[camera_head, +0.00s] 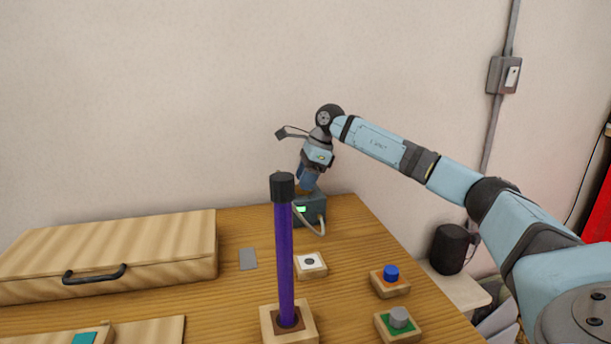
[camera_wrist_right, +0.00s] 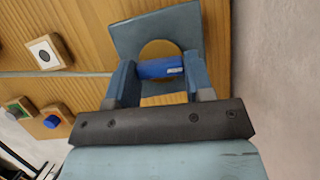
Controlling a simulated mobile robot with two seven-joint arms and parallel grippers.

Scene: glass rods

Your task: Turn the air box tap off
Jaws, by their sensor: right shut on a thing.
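The air box (camera_head: 310,208) is a small dark box with a lit green display at the back right of the table, with a pale tube looping in front. My right gripper (camera_head: 307,186) points down at it from above. In the right wrist view the air box (camera_wrist_right: 180,22) shows as a blue-grey face with a round brass-coloured disc. A blue bar, the tap (camera_wrist_right: 160,68), crosses the disc between the two fingers of my right gripper (camera_wrist_right: 160,80), which is shut on it. My left gripper is in neither view.
A purple rod (camera_head: 285,250) with a black cap stands upright in a wooden block (camera_head: 268,325) in front. Wooden blocks with a blue button (camera_head: 391,272), a grey button (camera_head: 399,317) and a white pad (camera_head: 302,261) lie nearby. A wooden case (camera_head: 150,245) is at left.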

